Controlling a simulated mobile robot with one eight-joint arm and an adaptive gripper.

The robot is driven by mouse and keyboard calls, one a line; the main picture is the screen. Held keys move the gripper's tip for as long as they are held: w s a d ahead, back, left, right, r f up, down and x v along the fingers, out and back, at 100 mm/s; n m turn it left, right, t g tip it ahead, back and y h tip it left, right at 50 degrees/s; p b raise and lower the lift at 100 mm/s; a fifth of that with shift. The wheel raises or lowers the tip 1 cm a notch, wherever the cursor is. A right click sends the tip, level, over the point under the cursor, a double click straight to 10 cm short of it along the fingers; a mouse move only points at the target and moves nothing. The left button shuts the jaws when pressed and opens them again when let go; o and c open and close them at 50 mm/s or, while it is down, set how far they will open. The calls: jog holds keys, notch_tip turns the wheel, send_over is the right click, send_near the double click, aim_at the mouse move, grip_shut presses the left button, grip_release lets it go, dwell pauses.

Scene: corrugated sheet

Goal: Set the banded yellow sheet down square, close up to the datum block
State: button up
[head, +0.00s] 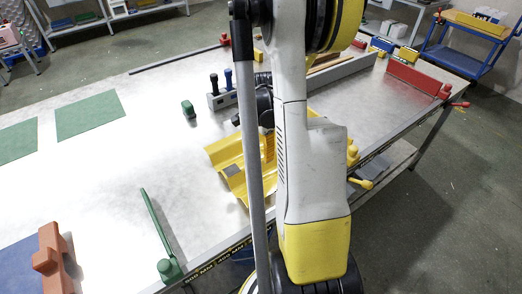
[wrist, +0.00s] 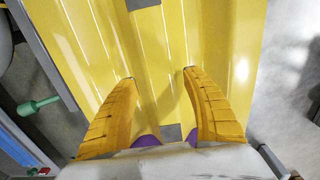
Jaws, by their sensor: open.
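The corrugated yellow sheet (head: 226,152) lies on the light worktable, partly hidden behind my arm in the head view. In the wrist view the yellow sheet (wrist: 232,35) fills the middle, with ridges running away from my gripper and grey patches at its far and near parts. My gripper (wrist: 159,75) is open over the sheet, its two yellow fingers well apart and nothing seen between them but sheet. I cannot tell whether the fingertips touch it. I cannot tell which block is the datum block.
A long red block (head: 416,79) is at the right. A green bar (head: 157,225) and an orange-red block (head: 50,260) lie front left. The table's left middle is mostly clear.

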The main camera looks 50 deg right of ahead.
notch_tip(320, 180, up, 12)
dwell(0.4)
jog(key=shift+f, duration=0.1)
dwell(0.3)
jog(key=w+a+r+n+t, duration=0.1)
jog(key=a+r+n, duration=0.15)
jog(key=a, duration=0.25)
jog(key=w+a+r+n+t+h, duration=0.1)
jog(key=a+n, duration=0.2)
jog(key=a, duration=0.2)
jog(key=w+a+r+n+t, duration=0.1)
jog(key=a+r+n, duration=0.15)
jog(key=a, duration=0.25)
jog(key=s+a+n+t, duration=0.2)
jog(key=a+n, duration=0.4)
jog(key=a, duration=0.3)
jog(key=s+a+r+n+t+y, duration=0.1)
jog(key=s+a+n+t, duration=0.1)
jog(key=a+n, duration=0.5)
jog(key=shift+s+a+r+n, duration=0.15)
jog(key=shift+s+a+n, duration=0.2)
jog(key=shift+a, duration=0.85)
